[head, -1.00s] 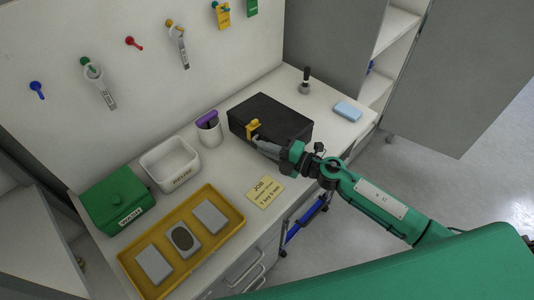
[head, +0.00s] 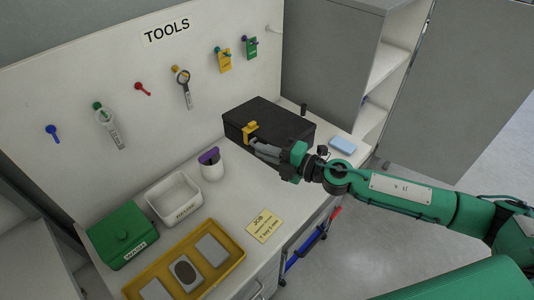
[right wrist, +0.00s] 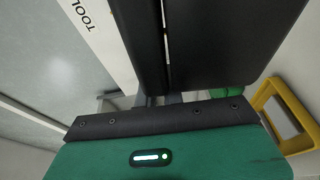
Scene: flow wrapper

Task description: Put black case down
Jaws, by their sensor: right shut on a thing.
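The black case (head: 268,118) is a dark box with a yellow part (head: 249,131) at its front left. It is over the far right part of the bench and looks raised above the top, but the gap beneath it is hidden. My right gripper (head: 264,149) is shut on its front side. My left gripper is not in view.
A light blue block (head: 342,145) lies right of the case. A white cup with a purple item (head: 211,168), a white bin (head: 174,198), a green box (head: 121,236) and a yellow tray (head: 236,247) stand to the left. A job card (head: 263,225) lies near the front edge. Bare bench shows below the case.

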